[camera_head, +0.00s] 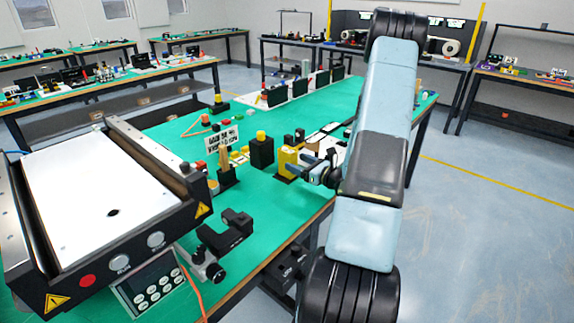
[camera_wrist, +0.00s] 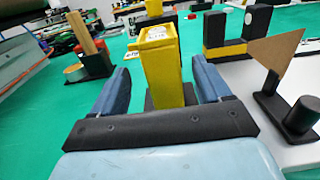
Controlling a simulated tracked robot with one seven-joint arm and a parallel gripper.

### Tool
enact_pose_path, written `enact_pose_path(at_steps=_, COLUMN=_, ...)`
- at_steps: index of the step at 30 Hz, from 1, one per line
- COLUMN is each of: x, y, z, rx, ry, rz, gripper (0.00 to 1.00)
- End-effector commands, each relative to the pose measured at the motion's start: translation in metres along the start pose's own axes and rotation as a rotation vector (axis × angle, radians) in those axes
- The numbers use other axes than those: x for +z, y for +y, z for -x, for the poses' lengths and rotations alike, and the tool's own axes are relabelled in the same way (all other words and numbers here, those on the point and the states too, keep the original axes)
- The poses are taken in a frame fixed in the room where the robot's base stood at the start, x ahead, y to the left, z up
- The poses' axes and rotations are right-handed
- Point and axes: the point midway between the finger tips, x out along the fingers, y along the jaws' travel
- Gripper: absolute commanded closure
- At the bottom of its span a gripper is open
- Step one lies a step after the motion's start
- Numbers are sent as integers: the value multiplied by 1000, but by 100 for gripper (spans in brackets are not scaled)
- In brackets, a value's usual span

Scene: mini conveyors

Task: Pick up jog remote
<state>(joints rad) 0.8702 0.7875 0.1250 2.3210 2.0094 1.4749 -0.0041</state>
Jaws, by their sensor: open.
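The jog remote appears to be the upright yellow box with a small label on its top face, standing in a dark base; I cannot read the label. In the wrist view the yellow jog remote (camera_wrist: 163,72) stands between the two blue fingers of my gripper (camera_wrist: 160,78), with green showing on both sides, so no contact is visible. In the head view the jog remote (camera_head: 287,160) stands near the bench's right edge, and my gripper (camera_head: 306,167) reaches it from the right. The gripper is open and empty. The arm and fingers partly hide the remote's right side in the head view.
A black block with a yellow top (camera_head: 262,150) stands close left of the remote. A sign on a stand (camera_head: 222,150) and a conveyor (camera_head: 95,195) are farther left. A wooden flag-like piece on a black stand (camera_wrist: 277,52) is to the right in the wrist view.

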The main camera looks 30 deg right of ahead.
Motion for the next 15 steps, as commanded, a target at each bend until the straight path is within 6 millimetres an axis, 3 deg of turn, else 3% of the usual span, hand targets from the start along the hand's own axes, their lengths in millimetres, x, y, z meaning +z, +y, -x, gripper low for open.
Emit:
enact_pose_path(at_steps=8, x=2, y=-1, z=-13, rx=0, ry=-1, rz=0, gripper=23)
enact_pose_path(at_steps=15, x=5, y=-2, z=-45, rx=1, ry=-1, rz=1, gripper=23)
